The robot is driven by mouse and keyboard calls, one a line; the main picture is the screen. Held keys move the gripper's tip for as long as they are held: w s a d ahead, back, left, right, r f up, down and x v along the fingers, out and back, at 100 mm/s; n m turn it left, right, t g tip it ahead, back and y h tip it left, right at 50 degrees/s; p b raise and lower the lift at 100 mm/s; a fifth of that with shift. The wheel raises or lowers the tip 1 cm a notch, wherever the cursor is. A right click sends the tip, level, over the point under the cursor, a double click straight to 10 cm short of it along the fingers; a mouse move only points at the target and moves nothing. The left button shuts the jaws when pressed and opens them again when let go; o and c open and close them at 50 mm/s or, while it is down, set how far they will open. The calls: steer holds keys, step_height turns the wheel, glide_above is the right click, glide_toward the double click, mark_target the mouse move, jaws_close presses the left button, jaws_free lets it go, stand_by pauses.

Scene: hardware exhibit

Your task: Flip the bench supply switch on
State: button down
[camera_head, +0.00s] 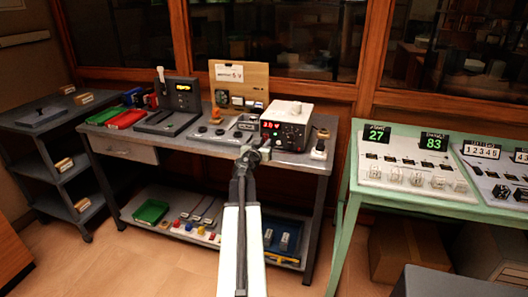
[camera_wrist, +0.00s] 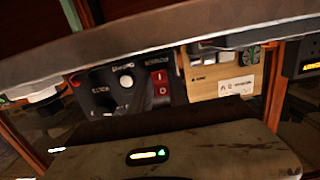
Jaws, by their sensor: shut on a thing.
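The bench supply (camera_head: 287,127) is a white box with a dark front and a lit red display, near the right end of the grey bench. The wrist view appears upside down and shows its dark front with a knob (camera_wrist: 127,82). Beside the knob is a red rocker switch (camera_wrist: 161,82) with white marks; which side is pressed I cannot tell. My gripper (camera_head: 256,149) is at the bench's front edge, just before the supply's lower left. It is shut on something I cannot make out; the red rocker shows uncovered. The fingertips are not clearly visible.
A wooden board with a white sign (camera_head: 231,73) stands behind, left of the supply. A white device (camera_head: 319,150) stands to its right. A black panel (camera_head: 182,93) and red tray (camera_head: 126,118) are farther left. A green table (camera_head: 430,203) with counters is at right.

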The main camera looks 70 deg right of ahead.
stand_by(0.3)
steer(key=c, duration=1.2)
jaws_free()
steer(key=shift+c, duration=0.2)
steer(key=a, duration=0.7)
steer(key=shift+s+a+r, duration=0.2)
steer(key=shift+s+a, duration=0.05)
steer(key=shift+a, duration=0.15)
